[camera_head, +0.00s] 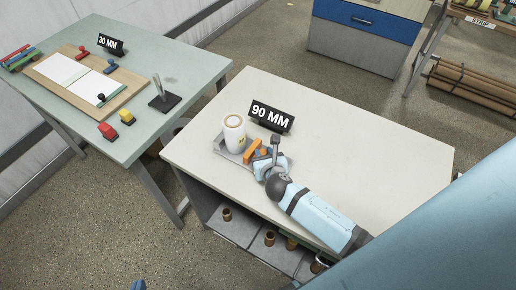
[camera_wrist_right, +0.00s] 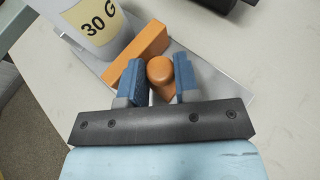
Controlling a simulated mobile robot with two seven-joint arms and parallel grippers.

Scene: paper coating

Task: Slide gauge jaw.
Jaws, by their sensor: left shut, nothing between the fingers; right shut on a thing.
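The gauge is a grey metal plate (camera_head: 231,155) on the pale table, also in the right wrist view (camera_wrist_right: 222,72). An orange block (camera_head: 253,146) stands on it, seen as a slanted bar in the right wrist view (camera_wrist_right: 138,50). A white roll (camera_head: 234,135) marked "30 G" (camera_wrist_right: 97,28) stands upright at the block's left. My right gripper (camera_wrist_right: 160,76) is shut on an orange round-topped knob (camera_wrist_right: 160,68) beside the block; its fingers sit on either side. Whether the knob joins the block is hidden. Only the blue tip of my left gripper (camera_head: 138,285) shows at the bottom edge, away from the table, shut and empty.
A black "90 MM" sign (camera_head: 271,117) stands behind the gauge. The table's right part (camera_head: 390,150) is clear. A green table (camera_head: 180,60) at left holds a wooden board (camera_head: 122,97), coloured blocks and a "30 MM" sign (camera_head: 111,44).

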